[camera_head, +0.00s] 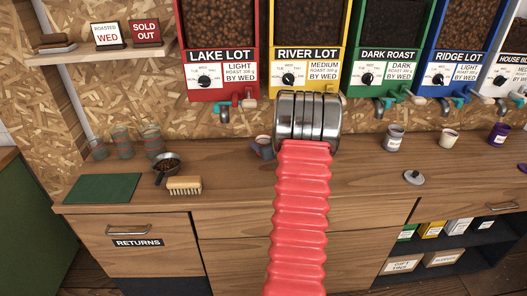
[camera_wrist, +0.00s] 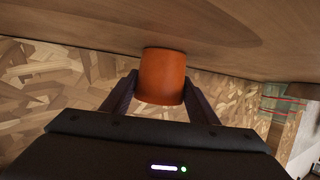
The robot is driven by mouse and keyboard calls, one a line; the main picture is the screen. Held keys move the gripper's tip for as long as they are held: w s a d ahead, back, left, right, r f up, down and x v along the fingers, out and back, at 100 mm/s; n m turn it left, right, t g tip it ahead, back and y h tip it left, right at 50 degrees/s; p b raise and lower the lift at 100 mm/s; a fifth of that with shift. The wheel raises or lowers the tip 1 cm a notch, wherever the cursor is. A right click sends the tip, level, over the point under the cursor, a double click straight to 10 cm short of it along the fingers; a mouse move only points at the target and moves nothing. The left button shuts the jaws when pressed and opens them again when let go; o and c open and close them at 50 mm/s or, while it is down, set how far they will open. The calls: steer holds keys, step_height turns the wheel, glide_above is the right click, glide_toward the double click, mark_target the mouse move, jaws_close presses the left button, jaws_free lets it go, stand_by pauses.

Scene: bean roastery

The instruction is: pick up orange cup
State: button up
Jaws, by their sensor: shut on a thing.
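The orange cup (camera_wrist: 162,80) is between the two dark fingers of my gripper (camera_wrist: 160,88) in the wrist view. The fingers are shut on its sides, one on each side. In that view the wooden counter lies along the top, and the cup's upper end in the picture is against or close to it; I cannot tell whether they touch. In the head view my red arm and metal wrist hide the orange cup and the gripper.
A small dark cup (camera_head: 263,148) stands just left of my wrist. A grey cup (camera_head: 394,138), a pale cup (camera_head: 448,139) and a purple cup (camera_head: 498,134) stand to the right. A scoop (camera_head: 166,166), brush (camera_head: 185,185) and several glasses occupy the left. The front middle counter is clear.

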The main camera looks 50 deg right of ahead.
steer(key=c, duration=0.5)
steer(key=shift+r, duration=0.1)
step_height(320, 180, up, 10)
steer(key=shift+f, duration=0.1)
stand_by(0.3)
stand_by(0.5)
